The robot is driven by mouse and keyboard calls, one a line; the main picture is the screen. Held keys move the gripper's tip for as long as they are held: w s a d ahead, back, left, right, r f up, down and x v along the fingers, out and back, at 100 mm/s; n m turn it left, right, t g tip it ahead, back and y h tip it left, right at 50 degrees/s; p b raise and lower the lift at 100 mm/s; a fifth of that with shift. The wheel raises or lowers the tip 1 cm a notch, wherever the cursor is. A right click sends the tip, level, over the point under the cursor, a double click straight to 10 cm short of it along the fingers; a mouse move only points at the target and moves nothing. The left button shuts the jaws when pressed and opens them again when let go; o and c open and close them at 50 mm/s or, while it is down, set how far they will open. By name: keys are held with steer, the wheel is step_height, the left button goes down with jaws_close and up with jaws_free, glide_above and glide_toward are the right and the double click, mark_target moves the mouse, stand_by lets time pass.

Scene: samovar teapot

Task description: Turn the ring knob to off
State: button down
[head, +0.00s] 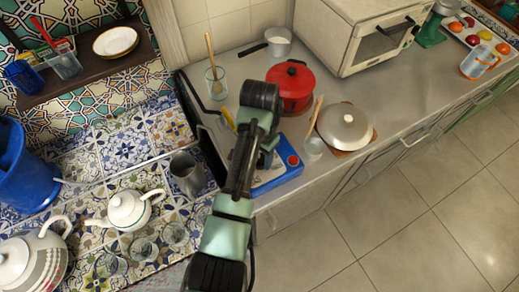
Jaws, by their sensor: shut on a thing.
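A flat blue appliance (270,182) sits on the steel counter, just right of the tiled worktop. A round red knob-like part (293,160) shows on its right end. My arm comes up from the bottom of the head view, bends at the top and reaches back down over the appliance. My gripper (267,160) is low over the blue appliance, just left of the red part. My own arm hides most of the fingers and the middle of the appliance. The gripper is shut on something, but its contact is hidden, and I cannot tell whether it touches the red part.
A red pot (291,88) stands behind, and a lidded pan (345,127) and a glass with a wooden utensil (314,147) stand to the right. A metal jug (187,175) and white teapot (128,210) are left. A microwave (365,38) stands farther back. The floor at right is clear.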

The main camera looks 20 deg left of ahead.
steer(key=shift+n+p, duration=1.25)
steer(key=shift+n, duration=0.95)
steer(key=shift+c, duration=1.5)
jaws_free()
steer(key=shift+r, duration=0.1)
step_height(320, 180, up, 13)
steer(key=p, duration=0.2)
